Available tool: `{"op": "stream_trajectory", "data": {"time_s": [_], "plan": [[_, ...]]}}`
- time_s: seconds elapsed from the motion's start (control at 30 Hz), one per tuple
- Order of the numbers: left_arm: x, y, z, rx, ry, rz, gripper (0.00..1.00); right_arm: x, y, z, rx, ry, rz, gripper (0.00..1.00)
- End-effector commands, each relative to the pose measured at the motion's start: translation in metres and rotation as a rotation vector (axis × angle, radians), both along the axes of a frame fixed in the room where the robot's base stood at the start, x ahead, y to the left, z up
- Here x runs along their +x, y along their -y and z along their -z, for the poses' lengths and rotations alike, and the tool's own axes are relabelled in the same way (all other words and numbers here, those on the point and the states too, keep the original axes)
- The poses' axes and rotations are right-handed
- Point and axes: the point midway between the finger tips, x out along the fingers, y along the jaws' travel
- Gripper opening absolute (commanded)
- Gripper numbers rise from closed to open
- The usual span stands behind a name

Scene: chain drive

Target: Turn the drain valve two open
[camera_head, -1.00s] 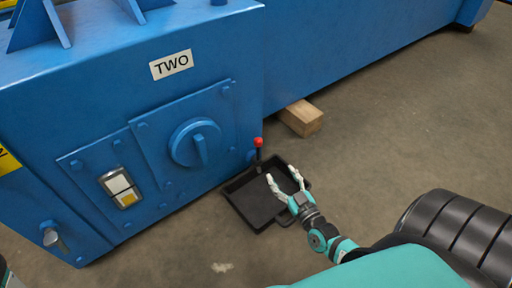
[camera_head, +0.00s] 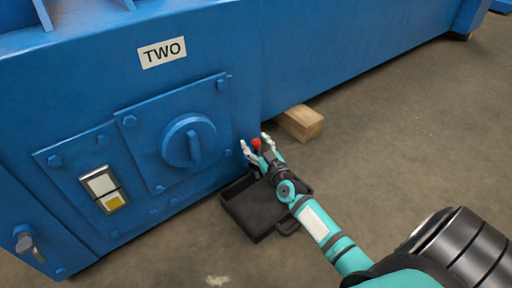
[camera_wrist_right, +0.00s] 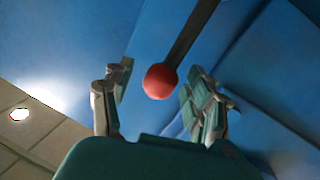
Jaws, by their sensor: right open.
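The lever's lower part is hidden behind the gripper in the head view. My left gripper is not in view.
A black drip tray (camera_head: 251,208) lies on the floor below the lever. A wooden block (camera_head: 301,122) sits under the machine behind. A round blue rotary switch (camera_head: 188,141) and a button panel (camera_head: 104,190) are on the machine's face. The floor at right is clear.

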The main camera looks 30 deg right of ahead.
Motion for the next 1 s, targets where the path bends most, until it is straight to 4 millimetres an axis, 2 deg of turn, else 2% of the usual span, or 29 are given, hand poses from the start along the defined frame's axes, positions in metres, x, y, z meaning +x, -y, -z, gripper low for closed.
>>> {"op": "stream_trajectory", "data": {"time_s": [0.27,0.7,1.0], "plan": [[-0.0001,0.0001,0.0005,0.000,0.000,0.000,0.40,0.0016,0.0002,0.0000,0.000,-0.001,0.000,0.56],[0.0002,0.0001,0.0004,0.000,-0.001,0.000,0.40,0.0013,0.0002,0.0001,0.000,-0.001,0.000,0.00],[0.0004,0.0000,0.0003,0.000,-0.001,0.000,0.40,0.0011,0.0000,0.0003,0.001,-0.001,0.000,0.00]]}}
